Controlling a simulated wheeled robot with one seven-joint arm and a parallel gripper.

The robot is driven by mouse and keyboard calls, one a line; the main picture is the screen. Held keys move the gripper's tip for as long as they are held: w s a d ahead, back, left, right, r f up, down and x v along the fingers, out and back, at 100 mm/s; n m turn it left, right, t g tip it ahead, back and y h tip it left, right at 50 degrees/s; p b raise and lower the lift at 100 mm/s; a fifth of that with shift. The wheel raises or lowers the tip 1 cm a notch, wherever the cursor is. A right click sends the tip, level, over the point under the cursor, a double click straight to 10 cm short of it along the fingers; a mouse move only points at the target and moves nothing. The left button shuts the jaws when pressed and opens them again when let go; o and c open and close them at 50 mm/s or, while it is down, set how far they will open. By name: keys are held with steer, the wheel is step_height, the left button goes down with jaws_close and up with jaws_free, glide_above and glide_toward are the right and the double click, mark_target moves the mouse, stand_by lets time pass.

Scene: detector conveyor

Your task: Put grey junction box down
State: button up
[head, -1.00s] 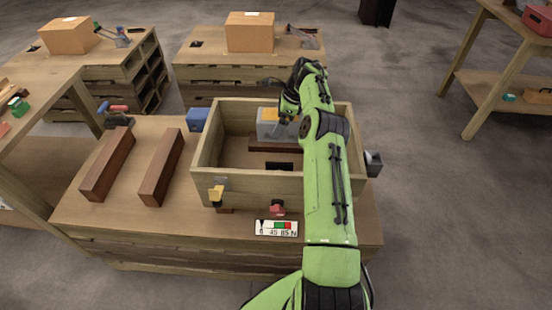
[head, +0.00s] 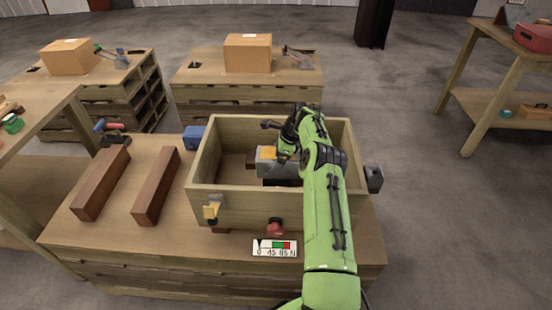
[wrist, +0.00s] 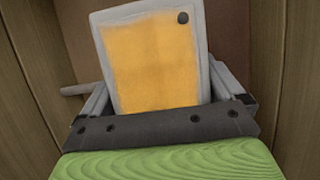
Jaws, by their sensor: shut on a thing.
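The grey junction box (head: 284,170) with an orange-yellow face is inside the open wooden crate (head: 235,200), near its middle. In the wrist view the box (wrist: 155,60) stands between the two grey jaws, its orange panel facing the camera. My gripper (wrist: 160,95) is shut on it. In the head view my green arm reaches over the crate's front wall, and my wrist hides part of the box. The box's underside is hidden, so I cannot tell whether it touches the crate floor.
Two brown wooden bars (head: 156,186) lie left of the crate. A blue block (head: 193,137) is at its left back corner. A red button (head: 275,227) and a gauge sign (head: 274,248) are at the front. A grey block (head: 374,179) sits at the right wall.

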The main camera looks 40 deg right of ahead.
steer(key=shift+f, duration=0.35)
steer(key=o, duration=1.7)
steer(key=shift+c, duration=0.2)
